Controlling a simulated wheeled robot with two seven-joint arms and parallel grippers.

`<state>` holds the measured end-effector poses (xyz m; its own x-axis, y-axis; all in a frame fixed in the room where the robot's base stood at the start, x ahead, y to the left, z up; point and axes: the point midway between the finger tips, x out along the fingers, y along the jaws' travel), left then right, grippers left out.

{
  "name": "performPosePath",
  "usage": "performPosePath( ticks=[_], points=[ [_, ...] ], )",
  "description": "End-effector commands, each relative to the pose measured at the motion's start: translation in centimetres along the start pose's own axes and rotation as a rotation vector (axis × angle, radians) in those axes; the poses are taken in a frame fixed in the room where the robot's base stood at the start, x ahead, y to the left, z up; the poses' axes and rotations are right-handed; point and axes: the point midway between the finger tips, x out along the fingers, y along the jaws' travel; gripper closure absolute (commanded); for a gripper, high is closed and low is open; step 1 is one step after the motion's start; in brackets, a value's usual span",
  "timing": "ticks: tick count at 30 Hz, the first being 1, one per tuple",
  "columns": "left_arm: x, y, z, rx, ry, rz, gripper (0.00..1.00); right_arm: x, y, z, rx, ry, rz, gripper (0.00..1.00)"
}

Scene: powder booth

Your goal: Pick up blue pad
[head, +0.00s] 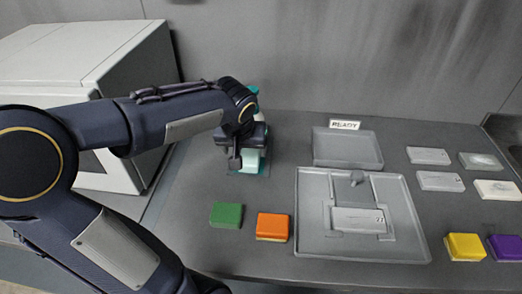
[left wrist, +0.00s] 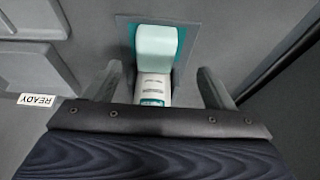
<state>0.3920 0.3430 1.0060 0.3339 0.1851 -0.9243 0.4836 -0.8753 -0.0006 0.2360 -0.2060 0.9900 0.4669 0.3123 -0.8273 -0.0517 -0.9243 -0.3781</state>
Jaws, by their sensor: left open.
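I see no blue pad in either view; parts of the bench are hidden behind my left arm. A green pad (head: 227,215) and an orange pad (head: 272,227) lie on the bench front, right of my left arm. A yellow pad (head: 464,247) and a purple pad (head: 505,248) lie at the front right. My left gripper (head: 244,158) is open over a white and mint-green device (head: 252,163) on a teal mat. In the left wrist view the device (left wrist: 156,68) stands between the spread fingers (left wrist: 160,88). I cannot tell whether they touch it. My right gripper is out of view.
A large grey tray (head: 309,238) with a plate inside lies mid-bench. A smaller tray (head: 347,155) sits behind it, by a READY sign (head: 345,125). Several pale blocks lie at the right. A white box-shaped machine (head: 125,75) stands at the left. The wall is close behind.

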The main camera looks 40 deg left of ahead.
Motion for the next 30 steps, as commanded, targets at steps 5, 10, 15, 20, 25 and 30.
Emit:
performPosePath(
  ticks=[5,10,15,20,25,30],
  points=[
    [1.5,0.0,0.0,0.001,-0.003,-0.003,0.24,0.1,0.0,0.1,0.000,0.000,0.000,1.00],
    [3.4,0.1,-0.2,0.001,-0.005,-0.002,0.24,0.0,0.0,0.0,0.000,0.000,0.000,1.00],
    [5.9,0.5,-0.8,0.001,-0.006,-0.002,0.24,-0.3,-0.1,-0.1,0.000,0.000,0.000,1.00],
    [7.6,0.5,-0.7,0.000,-0.003,-0.001,0.24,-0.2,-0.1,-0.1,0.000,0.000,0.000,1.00],
    [7.8,0.5,-0.8,0.000,-0.001,0.000,0.24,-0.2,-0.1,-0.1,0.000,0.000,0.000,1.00],
    [7.8,0.5,-0.8,0.000,-0.001,0.000,0.34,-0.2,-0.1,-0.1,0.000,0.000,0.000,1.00]
  ],
)
